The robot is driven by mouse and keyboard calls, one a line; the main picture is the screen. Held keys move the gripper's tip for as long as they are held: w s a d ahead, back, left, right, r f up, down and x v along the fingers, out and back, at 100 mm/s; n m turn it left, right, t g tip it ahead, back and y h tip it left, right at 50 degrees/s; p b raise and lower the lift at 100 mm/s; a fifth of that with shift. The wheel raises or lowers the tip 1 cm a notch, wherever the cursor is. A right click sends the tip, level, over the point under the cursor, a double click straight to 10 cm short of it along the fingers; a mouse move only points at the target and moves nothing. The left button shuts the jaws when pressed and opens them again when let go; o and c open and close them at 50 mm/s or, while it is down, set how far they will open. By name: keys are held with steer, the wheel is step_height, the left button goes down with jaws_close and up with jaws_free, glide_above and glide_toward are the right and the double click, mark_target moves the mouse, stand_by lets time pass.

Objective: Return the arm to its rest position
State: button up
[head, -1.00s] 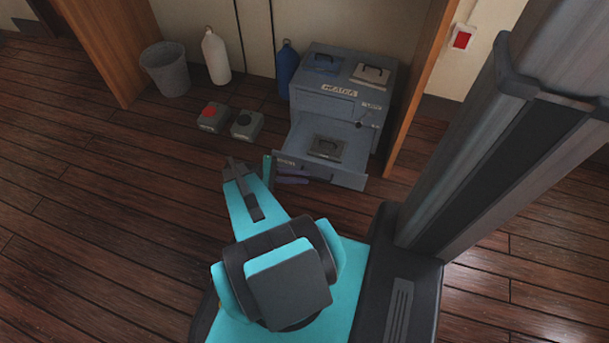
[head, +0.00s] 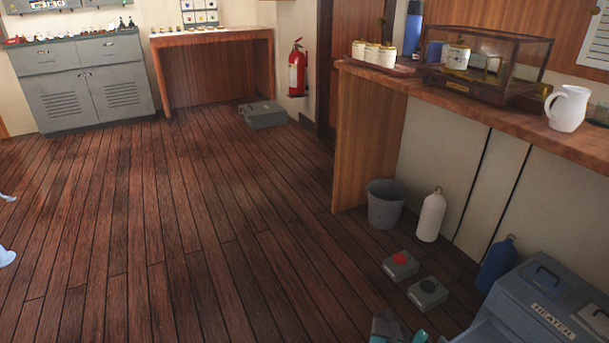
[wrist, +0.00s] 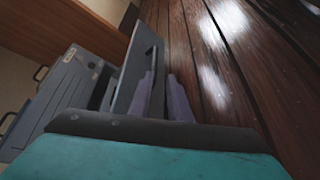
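In the wrist view, my gripper (wrist: 162,105) shows two purple-grey fingers with a gap between them and nothing seen held. The fingers are close beside the grey front panel of a pulled-out drawer (wrist: 134,75); I cannot tell whether they touch it. The drawer belongs to a grey heater cabinet (wrist: 62,100), also at the bottom right of the head view (head: 535,305). In the head view only a small teal part of my arm shows at the bottom edge; the fingers and the drawer's inside are out of sight there.
Two small grey boxes, one with a red top (head: 400,265) and one with a dark top (head: 428,293), stand near a bin (head: 385,205), a white bottle (head: 431,216) and a blue bottle (head: 496,264). A wooden counter (head: 480,100) is above.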

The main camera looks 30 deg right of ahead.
steer(key=w+a+r+n+t+y, duration=0.15)
steer(key=w+a+t, duration=0.25)
steer(key=w+a, duration=0.7)
steer(key=w+a+r+n+t, duration=0.2)
steer(key=w+a+n+t, duration=0.15)
steer(key=w+a, duration=0.65)
steer(key=w+a+r+n+t+y, duration=0.15)
steer(key=w+a, duration=0.25)
steer(key=a, duration=0.4)
steer(key=w+a+r+t+y, duration=0.1)
steer(key=w+a+r+t, duration=0.2)
steer(key=w+a, duration=0.35)
steer(key=w+a+r+n+t+y, duration=0.1)
steer(key=w+a+r+t, duration=0.15)
steer(key=a, duration=0.65)
steer(key=s+r+g+p, duration=0.3)
steer(key=s+r+p, duration=0.4)
steer(key=s+p, duration=0.5)
steer(key=s+r+g+p, duration=0.3)
steer(key=s+r+p, duration=0.4)
steer(key=s+p, duration=0.6)
steer(key=p, duration=0.7)
steer(key=shift+d+g, duration=0.2)
steer(key=shift+g, duration=0.05)
